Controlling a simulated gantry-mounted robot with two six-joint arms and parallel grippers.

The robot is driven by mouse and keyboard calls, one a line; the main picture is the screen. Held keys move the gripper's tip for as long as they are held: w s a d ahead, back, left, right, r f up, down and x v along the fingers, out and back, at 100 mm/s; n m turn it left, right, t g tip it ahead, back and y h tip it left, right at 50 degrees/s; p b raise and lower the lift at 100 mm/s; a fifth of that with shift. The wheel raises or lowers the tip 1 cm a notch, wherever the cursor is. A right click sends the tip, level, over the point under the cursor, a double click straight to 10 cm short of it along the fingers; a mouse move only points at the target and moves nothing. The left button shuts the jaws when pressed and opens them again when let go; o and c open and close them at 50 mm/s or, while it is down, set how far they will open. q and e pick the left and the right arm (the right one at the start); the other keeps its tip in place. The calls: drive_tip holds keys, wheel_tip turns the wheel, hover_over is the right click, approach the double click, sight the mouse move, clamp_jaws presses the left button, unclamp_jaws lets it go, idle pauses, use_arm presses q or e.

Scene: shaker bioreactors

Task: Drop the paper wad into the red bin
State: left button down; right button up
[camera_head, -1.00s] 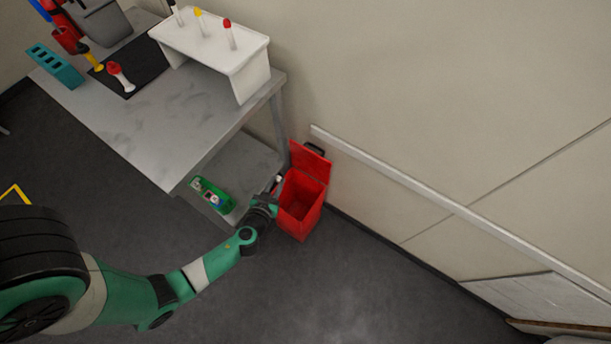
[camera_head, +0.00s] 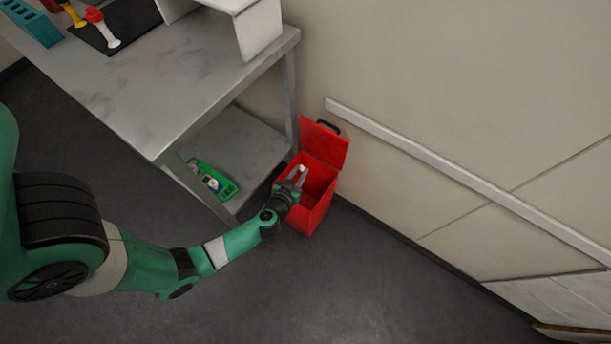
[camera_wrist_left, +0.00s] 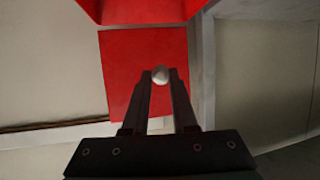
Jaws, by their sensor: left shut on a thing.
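The red bin (camera_head: 318,207) stands on the floor beside the table, with its lid (camera_head: 325,143) raised against the wall side. My left gripper (camera_head: 299,176) is over the left part of the bin's opening in the head view. It is shut on the paper wad (camera_wrist_left: 160,75), a small whitish ball between the fingertips in the left wrist view. The wad also shows as a small pale spot in the head view (camera_head: 303,168). In the left wrist view the red lid (camera_wrist_left: 146,60) lies behind the wad. My right gripper is not in view.
A grey table (camera_head: 200,80) with a lower shelf (camera_head: 245,150) stands left of the bin. A green tray (camera_head: 228,190) with small items lies on that shelf. A wall rail (camera_head: 430,160) runs behind the bin. The floor in front is clear.

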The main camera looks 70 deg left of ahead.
use_arm(q)
wheel_tip(320, 180, down, 4)
drive_tip(key=shift+r+b, duration=0.1)
drive_tip(key=shift+b, duration=1.1)
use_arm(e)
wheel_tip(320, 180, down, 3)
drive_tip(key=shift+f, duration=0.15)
use_arm(q)
drive_tip(key=shift+s, duration=0.1)
drive_tip(key=c, duration=0.6)
unclamp_jaws()
drive_tip(key=shift+p+v, duration=1.65)
drive_tip(key=shift+v, duration=4.1)
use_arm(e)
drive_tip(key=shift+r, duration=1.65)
use_arm(q)
drive_tip(key=shift+r, duration=0.1)
